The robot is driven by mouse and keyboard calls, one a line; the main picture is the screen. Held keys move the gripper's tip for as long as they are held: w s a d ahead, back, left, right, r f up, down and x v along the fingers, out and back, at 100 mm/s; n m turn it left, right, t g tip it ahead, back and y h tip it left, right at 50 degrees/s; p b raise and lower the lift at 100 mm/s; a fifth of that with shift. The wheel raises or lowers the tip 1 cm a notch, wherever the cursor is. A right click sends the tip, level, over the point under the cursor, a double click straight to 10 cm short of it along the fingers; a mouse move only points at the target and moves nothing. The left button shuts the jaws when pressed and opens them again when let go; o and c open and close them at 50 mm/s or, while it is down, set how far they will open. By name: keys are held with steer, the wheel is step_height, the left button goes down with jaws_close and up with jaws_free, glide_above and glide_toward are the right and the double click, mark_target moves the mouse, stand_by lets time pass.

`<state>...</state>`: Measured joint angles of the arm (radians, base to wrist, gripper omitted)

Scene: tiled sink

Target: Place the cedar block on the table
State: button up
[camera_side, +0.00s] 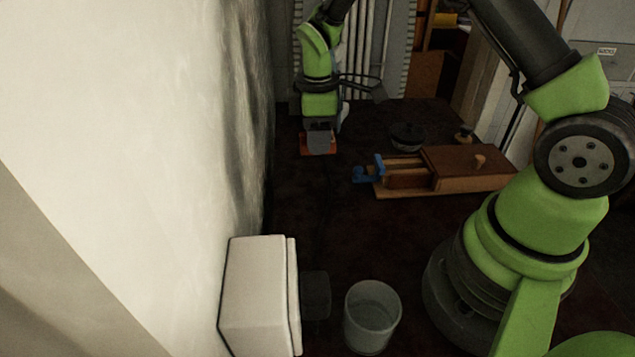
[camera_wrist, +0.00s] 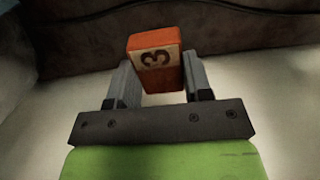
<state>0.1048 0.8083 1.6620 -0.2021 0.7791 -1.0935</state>
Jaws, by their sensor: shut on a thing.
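The cedar block (camera_wrist: 154,58) is orange-red with a pale face marked 3. My gripper (camera_wrist: 160,82) is shut on it in the wrist view, one finger on each side, and its top end sticks out past the fingertips. In the side view my gripper (camera_side: 318,134) points down at the far left, near the white wall. The block's orange sides (camera_side: 304,146) show there around the grey finger. I cannot tell whether the block touches the dark table (camera_side: 300,205) or hangs just above it.
A wooden box (camera_side: 470,165) with a blue clamp (camera_side: 369,169) lies right of my gripper. Behind it are a black round pot (camera_side: 407,135) and a small knobbed object (camera_side: 464,134). A clear cup (camera_side: 372,318) and a white box (camera_side: 258,292) stand in front. Table between is clear.

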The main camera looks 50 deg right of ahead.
mark_target(317, 187)
step_height(317, 187, down, 9)
steer(key=shift+f, duration=0.15)
stand_by(0.4)
steer(key=shift+f, duration=0.15)
steer(key=o, duration=0.9)
